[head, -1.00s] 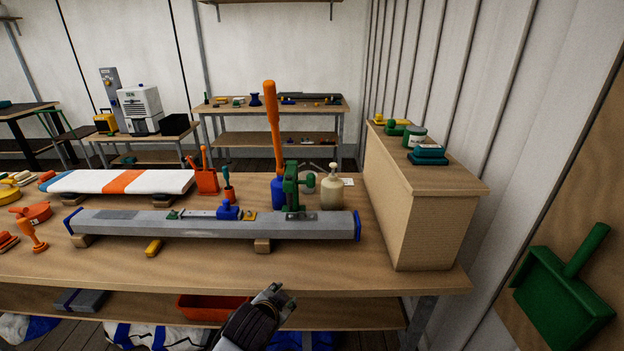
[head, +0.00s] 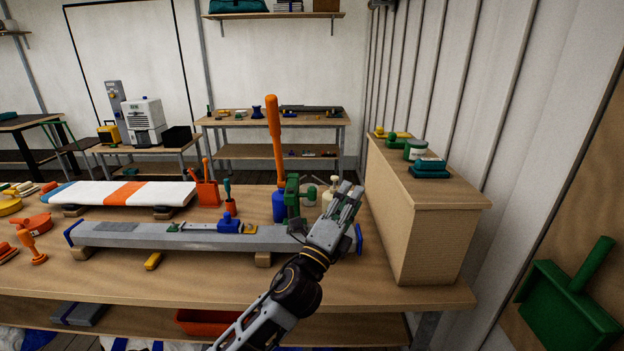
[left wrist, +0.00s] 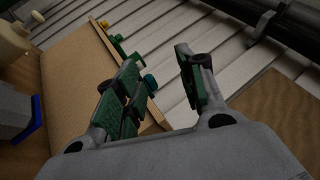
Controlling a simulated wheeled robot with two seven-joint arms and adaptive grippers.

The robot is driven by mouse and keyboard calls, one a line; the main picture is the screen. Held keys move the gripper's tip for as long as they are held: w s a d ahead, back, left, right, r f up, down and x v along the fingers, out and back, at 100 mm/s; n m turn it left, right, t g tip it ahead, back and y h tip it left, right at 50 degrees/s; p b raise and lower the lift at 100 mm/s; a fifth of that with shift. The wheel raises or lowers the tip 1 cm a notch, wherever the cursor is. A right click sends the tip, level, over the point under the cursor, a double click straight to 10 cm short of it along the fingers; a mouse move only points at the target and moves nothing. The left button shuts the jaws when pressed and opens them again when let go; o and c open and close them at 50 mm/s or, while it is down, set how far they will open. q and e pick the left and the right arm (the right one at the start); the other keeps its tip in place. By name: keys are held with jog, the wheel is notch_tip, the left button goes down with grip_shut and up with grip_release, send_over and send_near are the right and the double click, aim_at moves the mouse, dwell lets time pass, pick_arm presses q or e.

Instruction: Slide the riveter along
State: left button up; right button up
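The likely riveter is the upright tool with a long orange handle (head: 274,135), a blue body (head: 279,206) and a green part (head: 292,195) beside it. It stands at the right part of the grey spar (head: 155,237); whether the green and blue parts are joined is unclear. My left gripper (head: 350,190) is open and empty over the spar's right end, right of the green part and apart from it. The left wrist view shows its green-padded fingers (left wrist: 160,68) spread, with the spar's blue-capped end (left wrist: 36,112) at lower left. My right gripper is out of view.
A cream bottle (head: 329,188) stands behind my gripper, partly hidden. A tan cabinet (head: 425,225) closes off the bench's right end. A blue clamp-like piece (head: 228,224) sits on the spar further left. A white striped board (head: 95,193) lies behind.

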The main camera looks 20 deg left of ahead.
pick_arm(q)
jog(key=s+d+r+m+g+h, duration=0.3)
jog(key=d+m+g+h, duration=0.5)
jog(key=m, duration=0.8)
jog(key=s+d+r+m+g+h, duration=0.1)
jog(key=s+d+m+g+h, duration=0.65)
jog(key=m, duration=0.95)
jog(key=w+d+f+m+g+y, duration=0.3)
jog(key=w+f+m+y, duration=0.1)
jog(key=f+m+y, duration=0.15)
jog(key=w+a+f+m+t+y, duration=0.2)
jog(key=w+a+f+m+y, duration=0.35)
jog(key=w+a+y, duration=0.4)
jog(key=w+a+r+y, duration=0.2)
jog(key=a+y, duration=0.1)
jog(key=a, duration=0.3)
jog(key=w+a+r+t+y, duration=0.1)
jog(key=w+a+r+y, duration=0.1)
jog(key=a, duration=0.5)
jog(key=w+a+r+m+t+y, duration=0.1)
jog(key=w+a+r+y, duration=0.1)
jog(key=a+y, duration=0.2)
jog(key=a, duration=0.3)
jog(key=shift+a+r, duration=0.2)
jog(key=shift+r, duration=0.15)
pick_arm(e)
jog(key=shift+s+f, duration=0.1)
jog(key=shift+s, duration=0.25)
